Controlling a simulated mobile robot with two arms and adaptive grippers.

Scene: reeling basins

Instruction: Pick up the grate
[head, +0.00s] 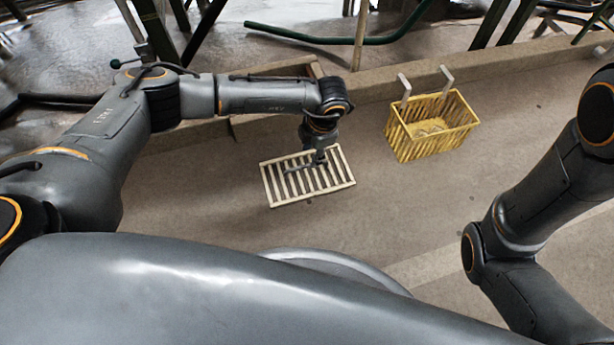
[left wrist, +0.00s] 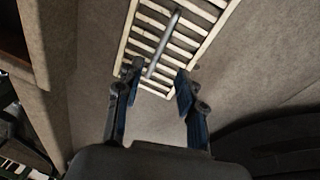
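The grate (head: 277,187) is a cream rectangular frame with several slats, lying on the brown surface in the middle of the head view. A grey bar, its handle, runs along its middle; the bar (left wrist: 163,45) also shows in the left wrist view. My left gripper (head: 318,158) points down over the grate's far right part and partly hides it. In the left wrist view its two blue-padded fingers (left wrist: 159,80) are apart with nothing clearly held between them. The bar lines up with the gap; I cannot tell whether they touch. My right gripper is out of view.
A yellow slatted basket (head: 432,128) hangs by two pale hooks at the low wall (head: 375,84), right of the grate. A wooden box edge stands behind my left forearm. Green metal legs and a tube lie beyond the wall.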

